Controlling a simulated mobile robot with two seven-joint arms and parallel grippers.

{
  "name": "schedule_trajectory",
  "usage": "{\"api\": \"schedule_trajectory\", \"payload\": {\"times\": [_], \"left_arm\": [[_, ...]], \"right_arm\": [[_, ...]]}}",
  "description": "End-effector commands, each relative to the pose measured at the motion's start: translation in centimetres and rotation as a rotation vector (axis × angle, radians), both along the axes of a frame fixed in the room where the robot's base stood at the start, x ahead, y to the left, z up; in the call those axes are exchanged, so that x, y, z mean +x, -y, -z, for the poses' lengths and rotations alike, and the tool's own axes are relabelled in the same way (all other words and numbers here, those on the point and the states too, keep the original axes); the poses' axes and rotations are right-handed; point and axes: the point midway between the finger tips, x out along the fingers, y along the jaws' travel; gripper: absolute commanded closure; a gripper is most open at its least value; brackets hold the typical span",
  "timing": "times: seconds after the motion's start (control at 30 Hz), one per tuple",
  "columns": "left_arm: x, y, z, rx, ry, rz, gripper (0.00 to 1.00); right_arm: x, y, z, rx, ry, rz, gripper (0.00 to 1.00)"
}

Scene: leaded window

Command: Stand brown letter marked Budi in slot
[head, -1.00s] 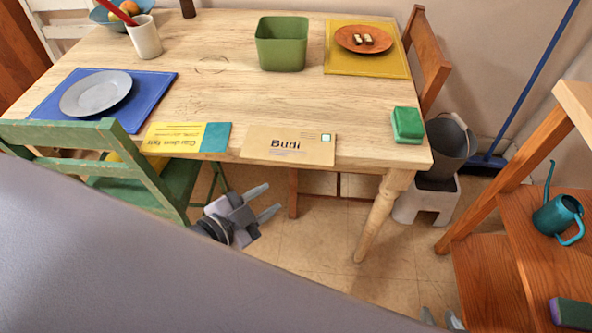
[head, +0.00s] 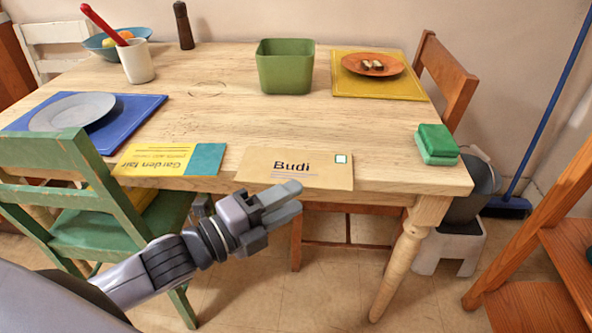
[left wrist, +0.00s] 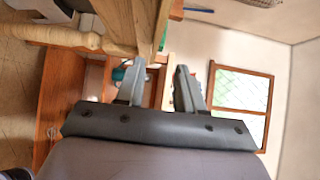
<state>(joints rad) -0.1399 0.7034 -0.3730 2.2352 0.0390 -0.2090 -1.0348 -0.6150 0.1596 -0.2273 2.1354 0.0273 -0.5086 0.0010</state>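The brown letter marked Budi (head: 300,168) lies flat on the wooden table, its lower long side at the front edge. It has dark writing and a small stamp at its upper right. My left gripper (head: 293,200) is in front of the table edge, just below the letter in the head view. Its fingers are apart and hold nothing; the gap also shows in the left wrist view (left wrist: 160,68). I cannot tell whether a finger touches the letter. My right gripper is out of view. No slot can be made out.
A yellow and teal Garden fair card (head: 170,160) lies left of the letter; a green sponge-like block (head: 436,143) lies right. A green bin (head: 285,68) stands behind. A green chair (head: 80,185) is at the front left. The table middle (head: 215,110) is clear.

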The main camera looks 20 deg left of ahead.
Motion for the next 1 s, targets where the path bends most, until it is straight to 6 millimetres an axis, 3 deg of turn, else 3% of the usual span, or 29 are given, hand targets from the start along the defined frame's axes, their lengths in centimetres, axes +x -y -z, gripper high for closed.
{"api": "schedule_trajectory", "payload": {"times": [0.6, 0.93, 0.97, 1.0], "left_arm": [[4.8, 2.5, 0.8, -0.003, -0.001, -0.001, 0.63], [5.1, 2.8, 0.8, -0.001, -0.003, 0.000, 0.63], [5.1, 2.7, 0.8, -0.001, -0.003, 0.000, 0.69], [5.1, 2.7, 0.8, -0.001, -0.003, 0.000, 0.82]], "right_arm": [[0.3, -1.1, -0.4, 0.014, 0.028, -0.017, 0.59], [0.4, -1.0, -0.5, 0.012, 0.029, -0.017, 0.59], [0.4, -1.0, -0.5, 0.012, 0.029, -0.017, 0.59], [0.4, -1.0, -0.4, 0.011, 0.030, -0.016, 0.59]]}}
